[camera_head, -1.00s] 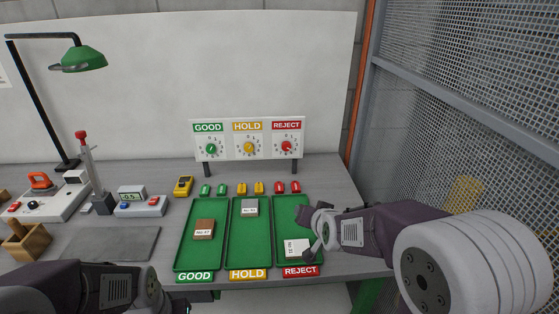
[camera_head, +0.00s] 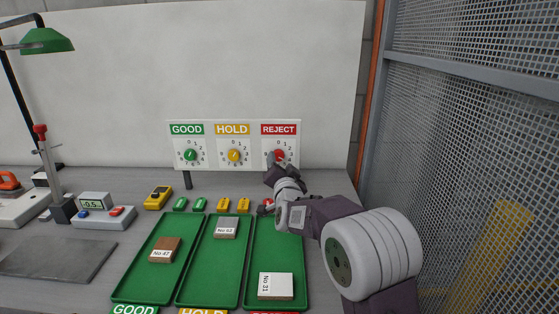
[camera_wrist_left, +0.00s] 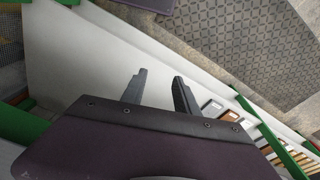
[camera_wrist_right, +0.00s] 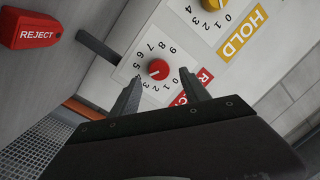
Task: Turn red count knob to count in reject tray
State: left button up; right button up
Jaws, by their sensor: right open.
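The red count knob (camera_head: 279,156) sits on the white dial panel under the REJECT label (camera_head: 278,129); it also shows in the right wrist view (camera_wrist_right: 158,69). My right gripper (camera_wrist_right: 158,88) is open in front of this dial, with the knob seen between its fingers. Whether the fingers touch the knob I cannot tell. The reject tray (camera_head: 261,244) is green and holds one pale board marked No 31 (camera_head: 276,286). My left gripper (camera_wrist_left: 160,85) is open and empty in its wrist view, and is out of the head view.
The yellow HOLD knob (camera_head: 234,155) and green GOOD knob (camera_head: 190,155) are left of the red one. The hold tray holds a grey board (camera_head: 227,228), the good tray a brown board (camera_head: 166,249). A mesh wall (camera_head: 455,130) stands at right.

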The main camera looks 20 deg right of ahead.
aim_at(279, 157)
jog(key=w, duration=0.3)
jog(key=shift+w+d, duration=0.1)
jog(key=shift+d, duration=0.25)
jog(key=shift+a, duration=0.1)
